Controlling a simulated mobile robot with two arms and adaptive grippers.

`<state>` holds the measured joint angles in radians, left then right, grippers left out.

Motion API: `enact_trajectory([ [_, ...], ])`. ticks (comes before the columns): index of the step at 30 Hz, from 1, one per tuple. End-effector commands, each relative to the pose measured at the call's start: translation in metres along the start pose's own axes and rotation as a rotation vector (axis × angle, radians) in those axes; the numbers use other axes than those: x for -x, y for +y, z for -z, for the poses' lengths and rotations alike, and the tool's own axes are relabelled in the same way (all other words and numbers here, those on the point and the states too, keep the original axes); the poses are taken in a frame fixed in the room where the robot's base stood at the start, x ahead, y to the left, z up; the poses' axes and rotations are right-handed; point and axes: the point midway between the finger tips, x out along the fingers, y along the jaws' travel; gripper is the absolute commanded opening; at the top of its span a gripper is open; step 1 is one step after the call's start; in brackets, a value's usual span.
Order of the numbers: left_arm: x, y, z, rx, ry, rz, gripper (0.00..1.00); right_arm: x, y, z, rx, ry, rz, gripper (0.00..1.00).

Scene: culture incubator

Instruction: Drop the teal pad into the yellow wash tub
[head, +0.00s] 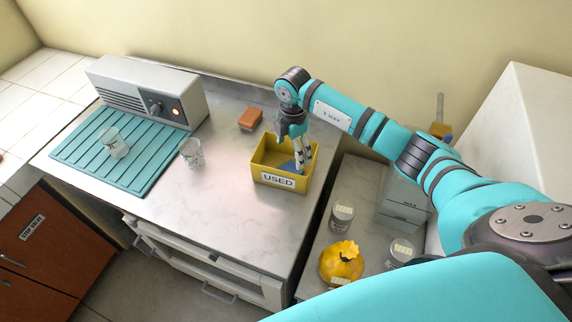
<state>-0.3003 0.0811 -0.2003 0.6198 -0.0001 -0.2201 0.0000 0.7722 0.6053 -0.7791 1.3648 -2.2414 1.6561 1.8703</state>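The yellow wash tub (309,174) stands at the right end of the counter with a white "USED" label on its front. A flat blue-grey piece (285,167), which may be the teal pad, shows inside the tub, partly hidden by the front wall and the fingers. My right gripper (304,165) points down into the tub from above. Its two fingers look apart, just right of the blue-grey piece, with nothing clearly seen between them. My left gripper is not in view.
A ribbed teal mat (95,171) carries a clear cup (113,143); another cup (192,152) stands beside it. A grey device (181,98) and an orange-brown block (250,119) sit behind. Jars (341,218) and a yellow object (341,263) are on the right. The counter's front middle is clear.

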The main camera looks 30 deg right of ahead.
Motion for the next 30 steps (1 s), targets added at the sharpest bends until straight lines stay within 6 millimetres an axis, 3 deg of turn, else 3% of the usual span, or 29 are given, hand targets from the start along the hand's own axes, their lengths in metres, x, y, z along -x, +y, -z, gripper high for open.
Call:
enact_trajectory([
  [11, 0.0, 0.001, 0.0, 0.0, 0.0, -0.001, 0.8, 0.007, 0.001, 0.0, 0.001, 0.0, -0.002, 0.88],
  [24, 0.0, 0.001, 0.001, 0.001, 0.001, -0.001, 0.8, 0.091, 0.001, -0.001, 0.0, -0.001, -0.004, 0.88],
  [30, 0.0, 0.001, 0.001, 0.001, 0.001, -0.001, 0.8, 0.115, 0.001, 0.0, 0.0, 0.0, -0.001, 0.88],
])
